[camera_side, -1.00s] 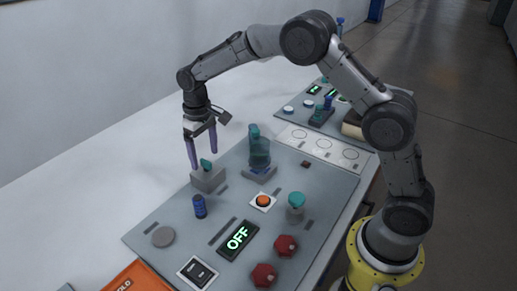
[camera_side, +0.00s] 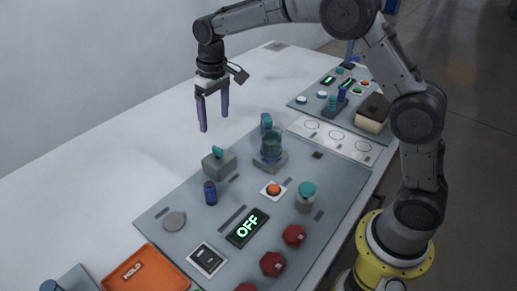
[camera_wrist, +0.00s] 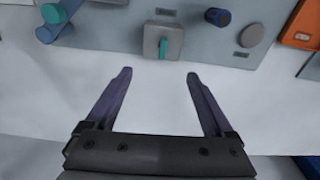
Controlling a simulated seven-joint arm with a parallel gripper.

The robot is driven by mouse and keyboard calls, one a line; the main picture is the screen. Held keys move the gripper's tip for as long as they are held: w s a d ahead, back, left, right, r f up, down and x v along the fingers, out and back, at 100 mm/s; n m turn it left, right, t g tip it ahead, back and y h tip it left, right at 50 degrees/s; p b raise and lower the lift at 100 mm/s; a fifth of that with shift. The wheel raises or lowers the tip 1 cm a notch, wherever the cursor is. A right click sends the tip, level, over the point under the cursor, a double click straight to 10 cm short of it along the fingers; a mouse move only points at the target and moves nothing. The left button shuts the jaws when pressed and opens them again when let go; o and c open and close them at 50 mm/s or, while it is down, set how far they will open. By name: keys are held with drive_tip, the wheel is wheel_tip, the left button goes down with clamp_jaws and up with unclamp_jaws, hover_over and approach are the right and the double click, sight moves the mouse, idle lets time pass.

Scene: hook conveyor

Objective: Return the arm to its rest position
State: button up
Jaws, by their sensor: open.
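My gripper (camera_side: 214,122) is open and empty, held above the white table with its two purple fingers pointing down. It is behind and above the grey block with a teal lever (camera_side: 219,163) on the near panel, apart from it. In the wrist view my gripper (camera_wrist: 159,73) has nothing between its fingers, and the grey block (camera_wrist: 163,41) lies ahead of the fingertips. My arm reaches from its yellow base at the lower right, up and over to the left.
The grey panel (camera_side: 180,240) carries a blue cylinder (camera_side: 210,193), a clear jar (camera_side: 271,146), an orange button (camera_side: 273,188), red knobs (camera_side: 293,235) and a display (camera_side: 248,229) reading OFF. An orange HOLD tray (camera_side: 145,272) is at front left. White table is clear around my gripper.

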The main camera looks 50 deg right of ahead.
drive_tip(key=s+d+r+t, duration=0.3)
drive_tip(key=s+r+t, duration=0.1)
drive_tip(key=s+r, duration=1.25)
drive_tip(key=s+f, duration=0.5)
drive_tip(key=s, duration=0.3)
drive_tip(key=s+d+f, duration=0.1)
drive_tip(key=s+f, duration=0.3)
drive_tip(key=s, duration=0.5)
drive_tip(key=shift+f+t, duration=0.35)
drive_tip(key=shift+t, duration=0.05)
drive_tip(key=shift+s, duration=0.1)
